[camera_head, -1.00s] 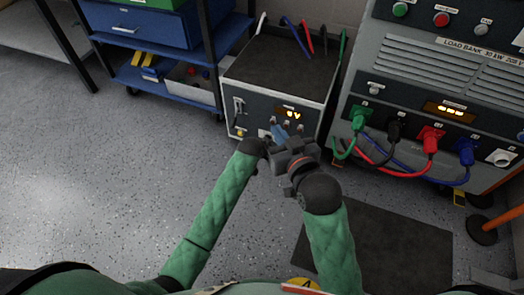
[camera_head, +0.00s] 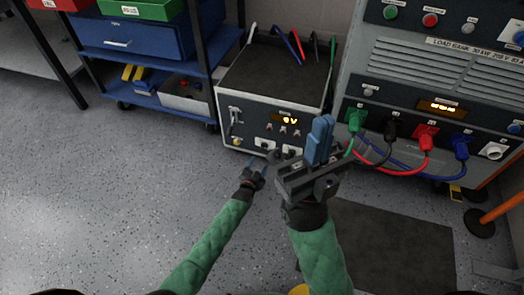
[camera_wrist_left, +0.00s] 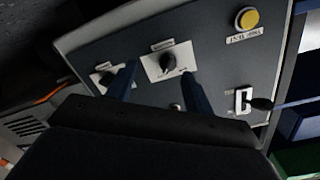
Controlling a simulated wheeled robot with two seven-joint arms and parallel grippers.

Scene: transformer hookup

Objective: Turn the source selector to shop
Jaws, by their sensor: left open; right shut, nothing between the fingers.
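The grey unit's front panel (camera_head: 268,128) carries two knobs on white plates low down; their labels are too small to read, so I cannot tell by label which is the source selector. In the left wrist view one dark knob (camera_wrist_left: 168,62) shows between the two blue fingers of my open left gripper (camera_wrist_left: 158,72), with no clear contact. The second knob (camera_wrist_left: 107,78) is partly hidden behind a finger. In the head view my left gripper (camera_head: 262,162) is just in front of the panel's lower edge. My right gripper (camera_head: 320,138) is shut and empty, fingers upward, right of the knobs.
A yellow button (camera_wrist_left: 247,18) and a lever switch (camera_wrist_left: 262,103) are on the same panel. The load bank (camera_head: 430,90) stands right, with green, black, red and blue cables plugged in. A blue cart (camera_head: 150,40) stands left. The floor in front is clear, with a dark mat (camera_head: 390,245).

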